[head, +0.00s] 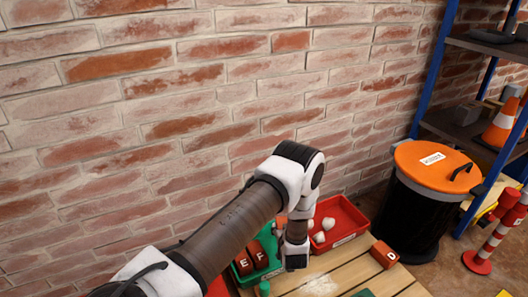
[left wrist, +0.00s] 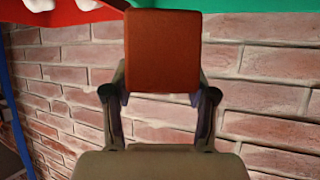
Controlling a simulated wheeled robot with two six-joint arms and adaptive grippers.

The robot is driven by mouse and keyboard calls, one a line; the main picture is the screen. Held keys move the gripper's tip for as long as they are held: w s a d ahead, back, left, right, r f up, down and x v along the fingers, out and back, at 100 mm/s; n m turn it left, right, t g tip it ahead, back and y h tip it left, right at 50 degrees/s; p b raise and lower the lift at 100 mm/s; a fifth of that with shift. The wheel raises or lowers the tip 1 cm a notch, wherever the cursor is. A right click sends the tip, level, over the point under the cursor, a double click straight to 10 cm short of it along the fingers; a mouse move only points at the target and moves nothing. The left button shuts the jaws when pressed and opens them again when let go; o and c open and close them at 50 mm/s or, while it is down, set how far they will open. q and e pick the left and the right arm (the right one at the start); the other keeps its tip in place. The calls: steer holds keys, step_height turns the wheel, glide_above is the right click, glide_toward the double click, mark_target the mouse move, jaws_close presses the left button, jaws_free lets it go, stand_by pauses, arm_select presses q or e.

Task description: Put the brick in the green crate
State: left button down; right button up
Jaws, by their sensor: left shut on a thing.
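My left gripper (left wrist: 162,98) is shut on an orange-red brick (left wrist: 162,50), which sits between its two fingers in the left wrist view. In the head view my left arm reaches in from the left and its gripper end (head: 295,250) is low by the right side of the green crate (head: 274,268), mostly hidden by the wrist. The green crate holds red blocks marked E and F (head: 258,253). Its green edge also shows at the top right of the left wrist view (left wrist: 270,27). My right gripper is not in view.
A red crate (head: 352,215) with white lumps stands right of the green crate. A red block marked D (head: 384,254) lies on the slatted wooden table (head: 345,268). A black bin with an orange lid (head: 438,165) and a blue-framed shelf stand right. A brick wall is behind.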

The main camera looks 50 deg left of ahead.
arm_select(q)
steer(key=shift+s+d, duration=0.15)
steer(key=shift+s, duration=0.05)
step_height(320, 180, down, 10)
steer(key=b, duration=0.6)
steer(key=shift+w+r, duration=0.1)
steer(key=shift+r, duration=0.1)
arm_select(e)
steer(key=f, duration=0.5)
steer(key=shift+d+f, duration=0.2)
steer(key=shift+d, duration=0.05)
arm_select(q)
steer(key=shift+f, duration=0.2)
steer(key=shift+c, duration=1.7)
jaws_free()
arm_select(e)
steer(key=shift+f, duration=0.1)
arm_select(q)
steer(key=shift+r, duration=0.15)
